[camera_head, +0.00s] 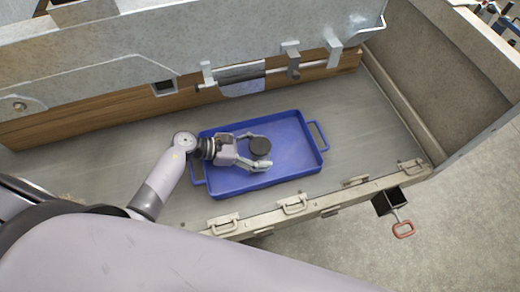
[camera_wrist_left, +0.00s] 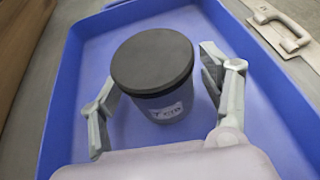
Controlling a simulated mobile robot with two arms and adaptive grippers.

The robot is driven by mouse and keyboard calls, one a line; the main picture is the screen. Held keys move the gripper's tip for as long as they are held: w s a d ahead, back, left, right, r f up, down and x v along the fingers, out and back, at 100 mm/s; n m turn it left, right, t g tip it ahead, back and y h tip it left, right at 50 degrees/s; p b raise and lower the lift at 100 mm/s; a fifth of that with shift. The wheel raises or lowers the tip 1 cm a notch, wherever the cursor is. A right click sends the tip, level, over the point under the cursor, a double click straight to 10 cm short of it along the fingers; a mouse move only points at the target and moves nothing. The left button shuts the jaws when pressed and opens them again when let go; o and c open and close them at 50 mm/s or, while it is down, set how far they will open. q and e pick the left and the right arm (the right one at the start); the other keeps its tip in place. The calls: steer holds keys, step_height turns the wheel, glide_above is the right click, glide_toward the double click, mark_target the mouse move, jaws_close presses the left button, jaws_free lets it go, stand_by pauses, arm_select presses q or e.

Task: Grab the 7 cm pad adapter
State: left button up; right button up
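The pad adapter (camera_head: 260,147) is a dark, round, cup-like piece standing upright in a blue tray (camera_head: 304,153). In the left wrist view the adapter (camera_wrist_left: 153,70) shows a flat dark top and a pale label with partly readable lettering on its side. My left gripper (camera_head: 263,150) is open, with one finger on each side of the adapter. In the left wrist view gaps show between the fingers (camera_wrist_left: 160,105) and the adapter, wider near the right finger's base. The adapter's lower part is partly hidden in the head view. My right gripper is not in view.
The blue tray has a handle (camera_head: 318,136) at its right end and lies on a grey metal trailer bed (camera_head: 355,110). A latched front rail (camera_head: 330,200) runs along the near side. A wooden board (camera_head: 110,115) and metal wall stand behind.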

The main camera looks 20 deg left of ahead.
arm_select(q)
jaws_close()
stand_by(0.8)
